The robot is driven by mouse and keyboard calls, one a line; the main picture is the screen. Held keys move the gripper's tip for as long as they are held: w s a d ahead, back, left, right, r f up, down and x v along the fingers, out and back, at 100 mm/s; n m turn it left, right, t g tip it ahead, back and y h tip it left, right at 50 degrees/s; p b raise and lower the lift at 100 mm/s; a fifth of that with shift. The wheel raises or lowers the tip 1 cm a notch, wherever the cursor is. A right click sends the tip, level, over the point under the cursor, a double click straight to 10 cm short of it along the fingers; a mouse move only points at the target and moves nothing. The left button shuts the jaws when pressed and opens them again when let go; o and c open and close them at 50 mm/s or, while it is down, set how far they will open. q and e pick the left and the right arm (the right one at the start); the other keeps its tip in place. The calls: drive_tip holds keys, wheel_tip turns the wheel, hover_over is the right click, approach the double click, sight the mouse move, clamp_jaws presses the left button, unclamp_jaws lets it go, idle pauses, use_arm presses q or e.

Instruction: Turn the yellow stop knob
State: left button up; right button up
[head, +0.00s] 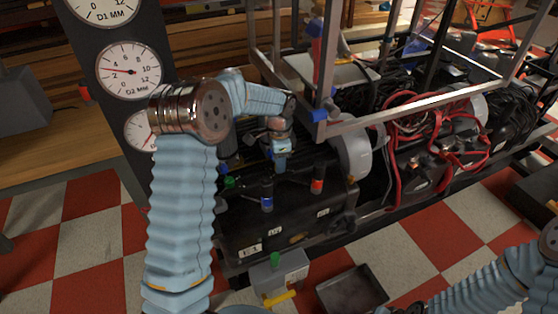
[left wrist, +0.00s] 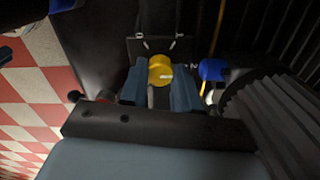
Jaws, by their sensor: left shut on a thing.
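The yellow stop knob (left wrist: 160,68) shows in the left wrist view as a round yellow cap with a pale mark on its face. It sits between the two blue fingers of my left gripper (left wrist: 159,84), which is shut on it. In the head view my left gripper (head: 281,150) points down at the top of the black machine (head: 290,225). The knob is hidden there behind the gripper. My right arm comes in at the lower right of the head view. Its gripper is out of the picture.
Red (head: 317,186) and blue (head: 267,203) capped parts stand near my left gripper. A grey metal frame (head: 350,127) rises just to its right. Round dials (head: 129,71) are at the left. A grey box with a yellow lever (head: 279,299) and a dark tray (head: 352,291) are below.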

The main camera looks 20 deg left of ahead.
use_arm(q)
drive_tip(key=o, duration=1.1)
drive_tip(key=shift+c, duration=0.2)
drive_tip(key=shift+r, duration=0.1)
wheel_tip(320, 180, up, 12)
drive_tip(key=shift+p, duration=0.4)
